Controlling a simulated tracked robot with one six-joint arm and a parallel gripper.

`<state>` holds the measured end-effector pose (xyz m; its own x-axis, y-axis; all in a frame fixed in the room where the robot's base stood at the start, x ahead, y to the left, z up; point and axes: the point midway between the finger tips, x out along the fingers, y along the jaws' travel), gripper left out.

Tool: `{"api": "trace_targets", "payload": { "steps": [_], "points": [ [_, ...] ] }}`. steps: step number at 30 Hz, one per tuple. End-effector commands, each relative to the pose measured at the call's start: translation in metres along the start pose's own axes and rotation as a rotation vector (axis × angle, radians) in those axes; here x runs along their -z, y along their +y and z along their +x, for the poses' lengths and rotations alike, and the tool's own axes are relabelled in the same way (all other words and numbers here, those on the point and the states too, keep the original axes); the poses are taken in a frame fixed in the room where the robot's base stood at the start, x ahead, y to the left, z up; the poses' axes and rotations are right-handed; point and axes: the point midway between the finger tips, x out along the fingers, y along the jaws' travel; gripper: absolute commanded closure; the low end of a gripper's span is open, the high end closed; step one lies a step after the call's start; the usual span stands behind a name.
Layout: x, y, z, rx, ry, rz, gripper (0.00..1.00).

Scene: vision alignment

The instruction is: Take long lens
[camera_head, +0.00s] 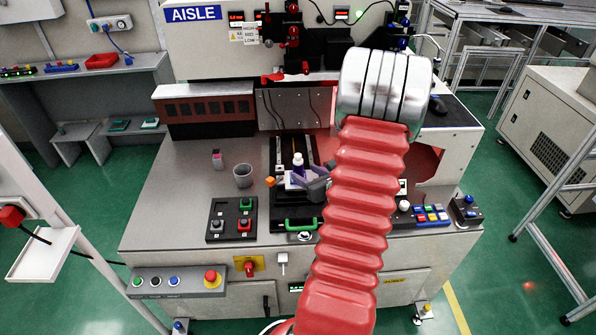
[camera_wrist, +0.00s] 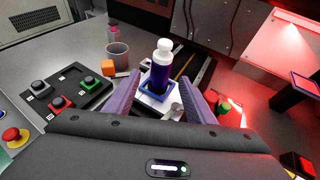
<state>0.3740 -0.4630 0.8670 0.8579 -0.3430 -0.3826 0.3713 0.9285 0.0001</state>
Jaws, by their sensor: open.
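In the head view my gripper (camera_head: 310,180) is partly hidden by my red arm. A small silvery piece (camera_wrist: 176,109) lies between the fingers, nearer the wrist.
A grey cup (camera_head: 243,175), an orange cube (camera_head: 270,182) and a small pink-and-black bottle (camera_head: 217,158) stand to the left. A black button box (camera_head: 232,219) is at the front left. A green handle (camera_head: 300,224) is at the front.

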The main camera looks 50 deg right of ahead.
Motion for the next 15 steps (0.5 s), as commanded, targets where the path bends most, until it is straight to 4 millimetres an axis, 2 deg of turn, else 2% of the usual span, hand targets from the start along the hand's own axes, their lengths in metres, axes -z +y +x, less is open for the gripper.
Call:
{"api": "trace_targets", "payload": {
  "steps": [3, 9, 15],
  "points": [
    [0.001, 0.001, 0.020, -0.003, 0.001, 0.000, 0.50],
    [0.001, 0.001, 0.045, -0.002, 0.001, 0.000, 0.50],
    [0.000, 0.000, 0.050, 0.000, 0.000, 0.000, 0.50]
  ]
}}
